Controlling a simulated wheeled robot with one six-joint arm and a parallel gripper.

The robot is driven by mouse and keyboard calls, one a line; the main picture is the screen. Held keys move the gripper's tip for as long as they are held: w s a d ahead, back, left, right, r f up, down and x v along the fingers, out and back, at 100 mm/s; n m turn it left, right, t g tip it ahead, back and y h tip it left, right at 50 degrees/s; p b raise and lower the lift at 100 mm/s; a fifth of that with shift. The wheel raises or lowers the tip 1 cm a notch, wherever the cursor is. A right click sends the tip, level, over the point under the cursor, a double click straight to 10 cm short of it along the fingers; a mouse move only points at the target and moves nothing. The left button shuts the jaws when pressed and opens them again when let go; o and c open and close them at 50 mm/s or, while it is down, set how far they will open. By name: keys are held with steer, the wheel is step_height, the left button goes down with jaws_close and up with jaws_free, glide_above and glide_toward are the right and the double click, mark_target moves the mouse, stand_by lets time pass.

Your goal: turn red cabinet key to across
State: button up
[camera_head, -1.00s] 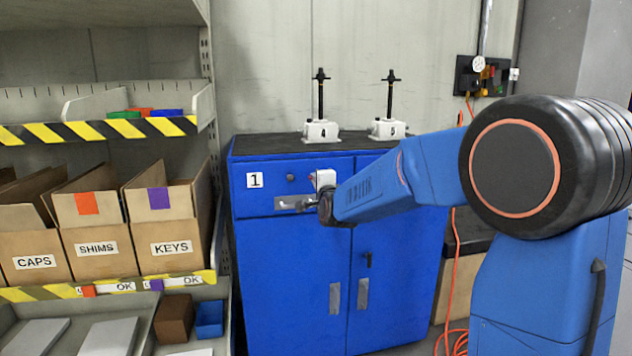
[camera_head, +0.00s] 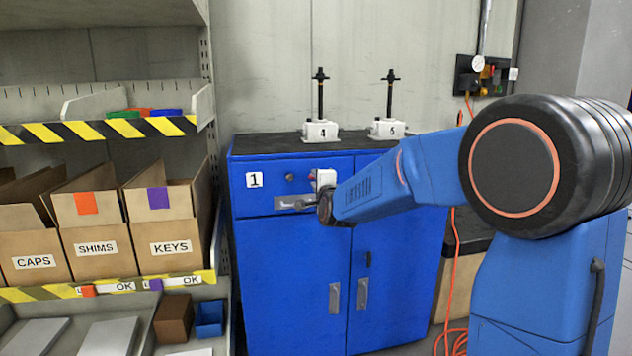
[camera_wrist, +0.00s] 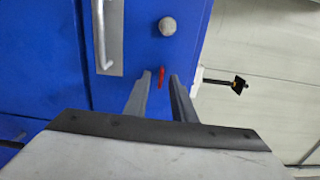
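The red cabinet key (camera_wrist: 161,77) sticks out of the blue cabinet (camera_head: 290,265) beside a round grey knob (camera_wrist: 167,26). In the wrist view the key shows as a narrow red piece, long side up and down in the picture. My gripper (camera_wrist: 160,80) is open, its two grey fingers on either side of the key, with gaps visible on both sides. I cannot tell how deep the key lies between the fingers. In the head view my wrist is close to the cabinet's upper front, and only a small bit of red shows there.
A metal drawer handle (camera_wrist: 105,38) is close by, below the knob in the head view. Two screw jacks, labelled 4 (camera_head: 321,130) and 5 (camera_head: 388,128), stand on the cabinet top. A shelf with cardboard boxes (camera_head: 170,235) is at left. An orange cable (camera_head: 455,260) hangs at right.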

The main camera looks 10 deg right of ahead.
steer(key=s, duration=1.7)
steer(key=shift+s, duration=0.2)
steer(key=s+d+f+n+g, duration=0.2)
steer(key=s+f+n+g, duration=0.2)
steer(key=s, duration=0.8)
steer(key=s+d+f+n+g, duration=0.2)
steer(key=s+f+n+g, duration=0.2)
steer(key=s+f+n, duration=0.4)
steer(key=s+d+f+n+g, duration=0.2)
steer(key=s+f+n+g, duration=0.3)
steer(key=s, duration=1.2)
steer(key=shift+s+d+f+n, duration=0.25)
steer(key=shift+d+f+n, duration=0.1)
steer(key=shift+f+n, duration=0.25)
